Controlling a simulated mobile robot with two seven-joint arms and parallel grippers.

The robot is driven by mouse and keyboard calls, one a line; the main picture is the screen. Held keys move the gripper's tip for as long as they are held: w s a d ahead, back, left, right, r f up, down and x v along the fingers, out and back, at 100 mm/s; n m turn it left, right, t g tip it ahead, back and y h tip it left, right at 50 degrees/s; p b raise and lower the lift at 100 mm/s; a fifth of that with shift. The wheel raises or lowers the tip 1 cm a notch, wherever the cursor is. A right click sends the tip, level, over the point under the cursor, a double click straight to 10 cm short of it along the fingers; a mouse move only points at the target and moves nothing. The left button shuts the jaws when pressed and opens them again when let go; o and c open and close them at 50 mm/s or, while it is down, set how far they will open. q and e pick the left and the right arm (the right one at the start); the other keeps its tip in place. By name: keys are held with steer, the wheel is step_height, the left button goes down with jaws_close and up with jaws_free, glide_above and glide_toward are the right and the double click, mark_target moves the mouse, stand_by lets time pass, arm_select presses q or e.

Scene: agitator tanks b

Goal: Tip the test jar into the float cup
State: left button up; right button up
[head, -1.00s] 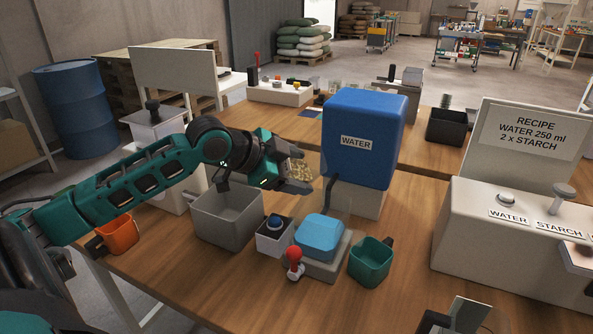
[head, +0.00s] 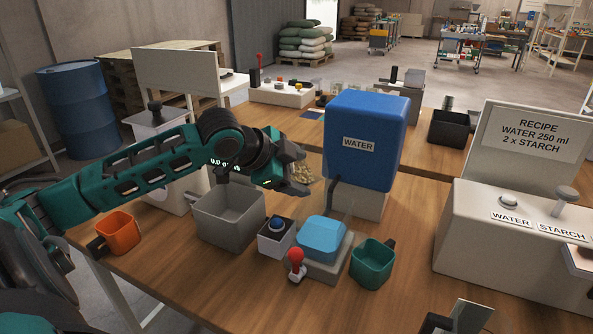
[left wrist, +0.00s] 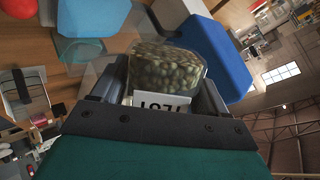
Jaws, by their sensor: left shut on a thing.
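The test jar (head: 303,186) is clear, holds olive-brown grains and has a white label, partly hidden in the left wrist view (left wrist: 160,66). My left gripper (head: 293,176) is shut on it, in front of the blue water tank. The jar is off the table; I cannot tell its exact tilt. The grains are still inside it. In the left wrist view, a clear-walled shape (left wrist: 82,78) shows beside the jar, below the light-blue block. I cannot tell whether it is the float cup, and no cup is labelled so.
The blue water tank (head: 365,130) stands close right of the jar. Below are a grey bin (head: 228,222), a small box with a blue knob (head: 277,240), a light-blue block (head: 322,236), a red-knobbed lever (head: 296,258) and a teal cup (head: 372,264). An orange cup (head: 119,233) stands left.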

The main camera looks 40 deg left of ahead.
arm_select(q)
steer(key=shift+y, duration=0.5)
steer(key=shift+m, duration=0.3)
steer(key=shift+g+y, duration=0.3)
steer(key=shift+y, duration=0.1)
steer(key=shift+m+y, duration=0.4)
steer(key=shift+f, duration=0.1)
steer(key=shift+d+f+g+y, duration=0.1)
steer(key=shift+g+y, duration=0.2)
steer(key=shift+y, duration=0.2)
